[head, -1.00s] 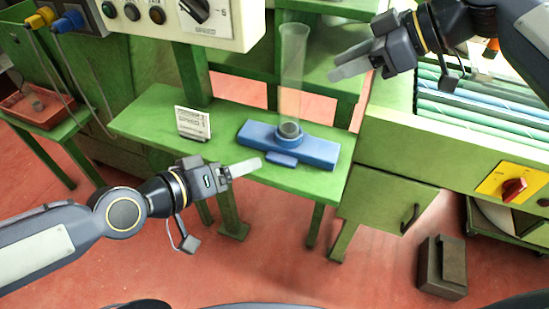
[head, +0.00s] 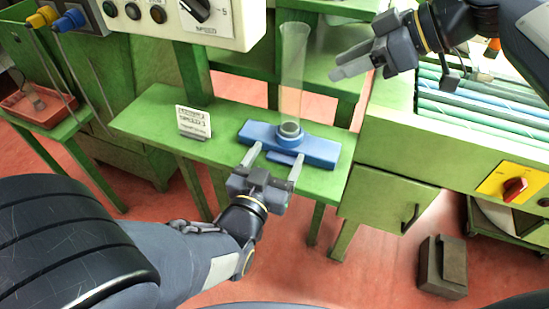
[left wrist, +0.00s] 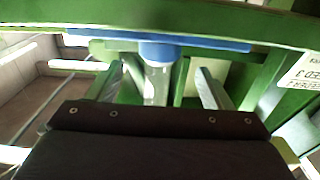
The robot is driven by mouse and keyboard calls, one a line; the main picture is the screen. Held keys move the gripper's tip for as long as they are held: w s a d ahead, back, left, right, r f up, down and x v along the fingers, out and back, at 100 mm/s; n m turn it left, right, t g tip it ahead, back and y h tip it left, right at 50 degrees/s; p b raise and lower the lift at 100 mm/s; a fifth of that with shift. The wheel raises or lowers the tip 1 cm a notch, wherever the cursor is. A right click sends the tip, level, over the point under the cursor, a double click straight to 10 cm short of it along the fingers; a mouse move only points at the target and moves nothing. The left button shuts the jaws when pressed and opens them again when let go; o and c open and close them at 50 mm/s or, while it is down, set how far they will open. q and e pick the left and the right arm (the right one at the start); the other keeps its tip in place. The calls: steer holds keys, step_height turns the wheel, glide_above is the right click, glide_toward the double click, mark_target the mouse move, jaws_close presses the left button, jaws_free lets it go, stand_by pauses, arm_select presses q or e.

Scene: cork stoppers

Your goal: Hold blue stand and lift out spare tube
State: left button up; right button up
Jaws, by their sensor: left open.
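The blue stand (head: 315,149), a long bar with a round collar and a small front tab (head: 285,158), lies on the green bench. A clear tube (head: 292,75) stands upright in the collar, with a dark grey piece at its foot. My left gripper (head: 274,161) is open at the stand's front, its fingers on either side of the tab; contact cannot be told. The left wrist view shows the tube (left wrist: 158,82) and stand (left wrist: 205,43) beyond the open fingers (left wrist: 160,85). My right gripper (head: 335,67) is to the right of the tube, apart from it, fingers seemingly parted.
A white card (head: 193,121) stands on the green bench (head: 150,112) left of the stand. A control box (head: 185,15) hangs above. A green cabinet (head: 440,140) with a red knob (head: 515,186) is at right. Bench surface left of the card is clear.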

mark_target(285, 141)
arm_select(q)
steer(key=x, duration=0.7)
steer(key=shift+w+d, duration=0.1)
steer(key=shift+w, duration=0.2)
